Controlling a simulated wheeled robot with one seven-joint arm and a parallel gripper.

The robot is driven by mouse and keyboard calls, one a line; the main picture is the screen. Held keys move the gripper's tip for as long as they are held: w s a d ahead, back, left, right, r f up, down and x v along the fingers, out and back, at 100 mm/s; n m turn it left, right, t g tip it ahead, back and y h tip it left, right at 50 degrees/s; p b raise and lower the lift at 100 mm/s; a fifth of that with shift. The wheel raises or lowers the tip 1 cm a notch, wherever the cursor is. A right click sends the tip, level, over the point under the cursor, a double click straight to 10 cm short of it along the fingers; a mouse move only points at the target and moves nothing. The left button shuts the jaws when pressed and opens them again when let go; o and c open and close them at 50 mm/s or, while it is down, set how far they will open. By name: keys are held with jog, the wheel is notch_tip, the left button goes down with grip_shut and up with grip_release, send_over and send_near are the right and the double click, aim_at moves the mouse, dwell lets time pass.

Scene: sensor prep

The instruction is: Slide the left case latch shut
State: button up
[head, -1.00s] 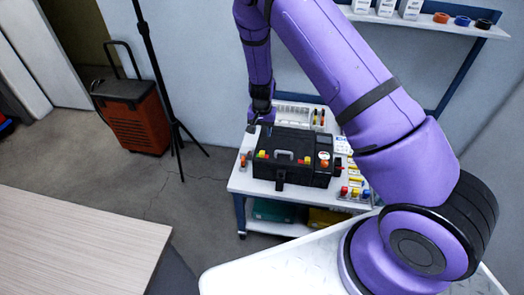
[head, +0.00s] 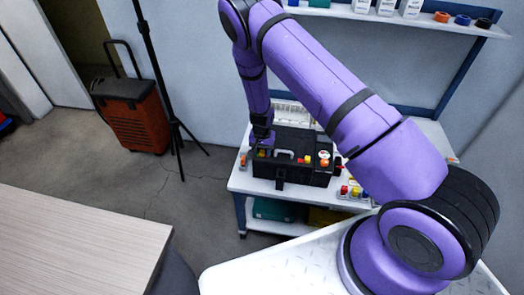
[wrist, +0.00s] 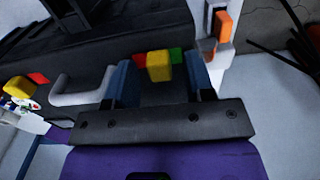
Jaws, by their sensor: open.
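The black case (head: 290,172) stands on the white cart, with a grey handle (head: 285,153) on its front. The left latch (wrist: 158,66) is a yellow block on the case front, between a green patch and a red patch, both showing. My gripper (head: 262,144) is down at the left end of the case. In the wrist view, its two blue fingers stand apart on either side of the yellow block, with small gaps; contact is not clear. The right latch (wrist: 18,88) is yellow, with red showing beside it, past the handle.
An orange and white item (wrist: 222,28) stands close beside the latch end of the case. The cart (head: 240,182) also holds small coloured parts at the right of the case. A shelf (head: 400,20) with white boxes hangs above. A red wheeled case (head: 137,120) stands on the floor.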

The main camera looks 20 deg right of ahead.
jog(key=shift+f, duration=0.1)
grip_shut()
jog(key=shift+s+d, duration=0.4)
jog(key=shift+d, duration=0.35)
grip_release()
jog(key=shift+d, duration=0.1)
